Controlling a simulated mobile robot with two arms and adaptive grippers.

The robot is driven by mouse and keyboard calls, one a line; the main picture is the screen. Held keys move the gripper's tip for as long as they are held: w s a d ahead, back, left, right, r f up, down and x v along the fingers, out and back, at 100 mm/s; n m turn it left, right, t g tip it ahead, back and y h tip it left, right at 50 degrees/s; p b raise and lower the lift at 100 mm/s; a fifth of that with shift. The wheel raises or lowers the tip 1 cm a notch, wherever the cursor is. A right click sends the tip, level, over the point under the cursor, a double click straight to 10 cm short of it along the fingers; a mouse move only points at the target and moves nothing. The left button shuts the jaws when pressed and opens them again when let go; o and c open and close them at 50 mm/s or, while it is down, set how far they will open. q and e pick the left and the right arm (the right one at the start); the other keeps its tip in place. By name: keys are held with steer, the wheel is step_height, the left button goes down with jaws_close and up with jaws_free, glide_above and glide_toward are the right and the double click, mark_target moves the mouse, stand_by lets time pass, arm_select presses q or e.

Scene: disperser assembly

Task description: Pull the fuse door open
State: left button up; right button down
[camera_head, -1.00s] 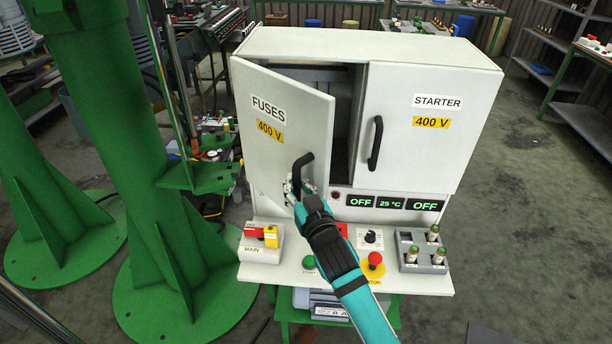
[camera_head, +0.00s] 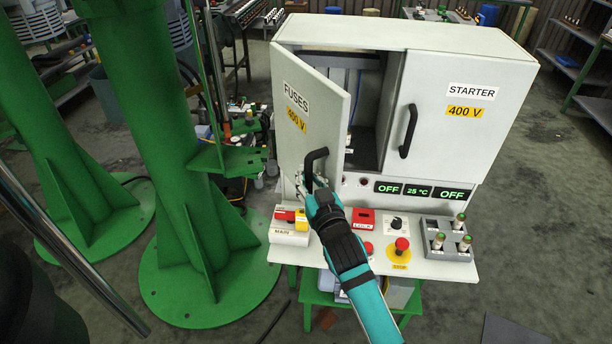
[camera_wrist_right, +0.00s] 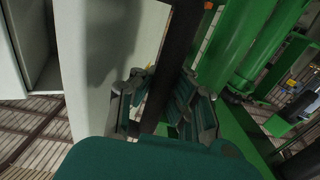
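The white fuse door (camera_head: 325,145), labelled FUSES 400 V, stands partly open on the left of the cabinet, swung out toward me. Its black handle (camera_head: 309,162) is near the door's lower free edge. My right gripper (camera_head: 306,186) is at the lower part of this handle. In the right wrist view the dark handle bar (camera_wrist_right: 182,45) runs between the two fingers of the right gripper (camera_wrist_right: 160,100), which sit close against it on both sides. The fingertips' exact contact is partly hidden. My left gripper is not in view.
The starter door (camera_head: 455,130) is shut on the right. Below is a control panel with a red-yellow main switch (camera_head: 291,219), a red stop button (camera_head: 402,244) and a fuse holder (camera_head: 447,240). A green column (camera_head: 150,130) stands left of the cabinet.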

steer(key=c, duration=1.8)
jaws_free()
steer(key=shift+s+d+f, duration=0.1)
steer(key=shift+s+f, duration=0.2)
steer(key=shift+f, duration=0.2)
steer(key=o, duration=0.5)
steer(key=shift+s+d+r, duration=0.15)
steer(key=shift+s+r, duration=0.3)
steer(key=shift+r, duration=0.05)
steer(key=shift+c, duration=0.2)
steer(key=shift+o, duration=0.7)
steer(key=shift+w, duration=0.2)
steer(key=shift+w+f, duration=0.1)
steer(key=shift+w, duration=0.05)
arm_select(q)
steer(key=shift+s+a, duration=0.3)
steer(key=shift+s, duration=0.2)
arm_select(e)
steer(key=v, duration=1.2)
steer(key=shift+c, duration=0.4)
